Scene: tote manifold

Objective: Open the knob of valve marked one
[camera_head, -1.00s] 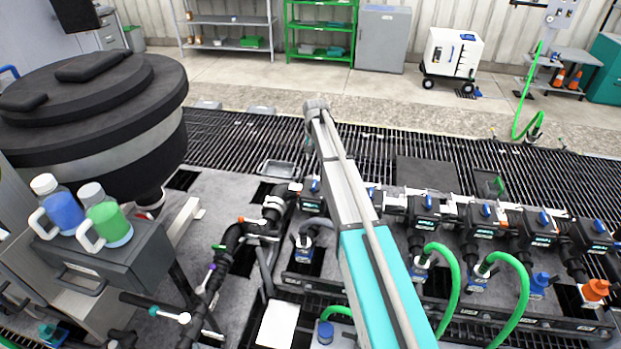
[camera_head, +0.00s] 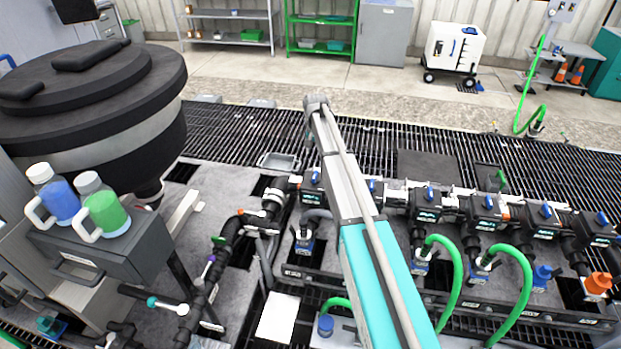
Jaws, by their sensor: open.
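A row of black valves with blue knobs runs along the manifold from the centre to the right edge in the head view. Knobs show at the left end (camera_head: 315,178), right of my arm (camera_head: 430,193), and farther right (camera_head: 489,203). The small labels on the valve bodies are too small to read, so I cannot tell which valve is marked one. My teal and grey arm crosses the middle of the view and hides part of the row. Its far joint is above and behind the manifold. My gripper is not visible, apparently hidden behind the arm.
Green hoses (camera_head: 512,270) loop up in front of the right-hand valves. Black pipework (camera_head: 225,245) and a grey cabinet (camera_head: 105,250) with two bottles stand left. A large black drum (camera_head: 90,105) stands behind. Floor grating (camera_head: 240,140) lies behind the manifold.

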